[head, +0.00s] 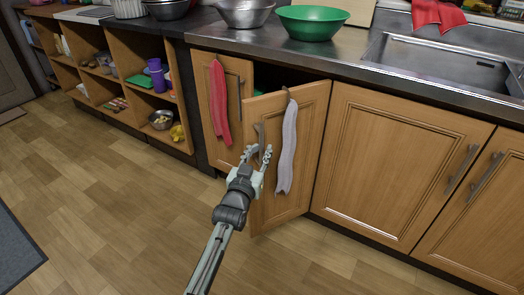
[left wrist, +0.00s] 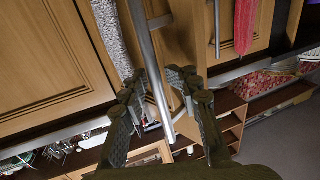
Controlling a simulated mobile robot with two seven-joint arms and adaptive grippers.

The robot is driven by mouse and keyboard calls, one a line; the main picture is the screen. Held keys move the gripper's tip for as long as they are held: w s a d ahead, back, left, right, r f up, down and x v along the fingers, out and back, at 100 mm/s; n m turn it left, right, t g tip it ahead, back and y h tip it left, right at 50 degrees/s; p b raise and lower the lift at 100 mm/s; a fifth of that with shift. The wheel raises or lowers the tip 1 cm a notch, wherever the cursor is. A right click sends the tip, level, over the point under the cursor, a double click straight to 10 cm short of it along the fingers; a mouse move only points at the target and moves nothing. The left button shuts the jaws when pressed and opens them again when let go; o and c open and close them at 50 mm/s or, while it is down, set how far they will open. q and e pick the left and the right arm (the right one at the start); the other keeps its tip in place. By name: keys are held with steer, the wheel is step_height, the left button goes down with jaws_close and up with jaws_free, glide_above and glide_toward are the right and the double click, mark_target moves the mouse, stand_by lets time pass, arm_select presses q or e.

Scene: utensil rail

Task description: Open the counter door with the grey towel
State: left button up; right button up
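The counter door (head: 312,120) with the grey towel (head: 287,150) stands partly open, swung out from the counter with a dark gap behind its top edge. The towel hangs over the door's top and also shows in the left wrist view (left wrist: 112,35). The door's metal handle (head: 259,131) is near the free edge. My left gripper (head: 258,153) is at the handle's lower part. In the left wrist view the handle bar (left wrist: 150,65) runs between my two spread fingers (left wrist: 163,95); I see no firm grip on it. My right gripper is in neither view.
A closed door with a red towel (head: 219,103) is just left. Closed doors with handles (head: 462,168) are to the right. Open shelves (head: 130,80) stand at the left. The counter holds a green bowl (head: 312,22) and a sink (head: 440,60). The wooden floor (head: 110,200) in front is clear.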

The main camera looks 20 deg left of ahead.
arm_select(q)
steer(key=shift+w+d+r, duration=0.1)
steer(key=shift+d, duration=0.1)
steer(key=shift+s, duration=0.2)
steer(key=s, duration=1.1)
steer(key=shift+s+d, duration=0.2)
steer(key=shift+s, duration=0.15)
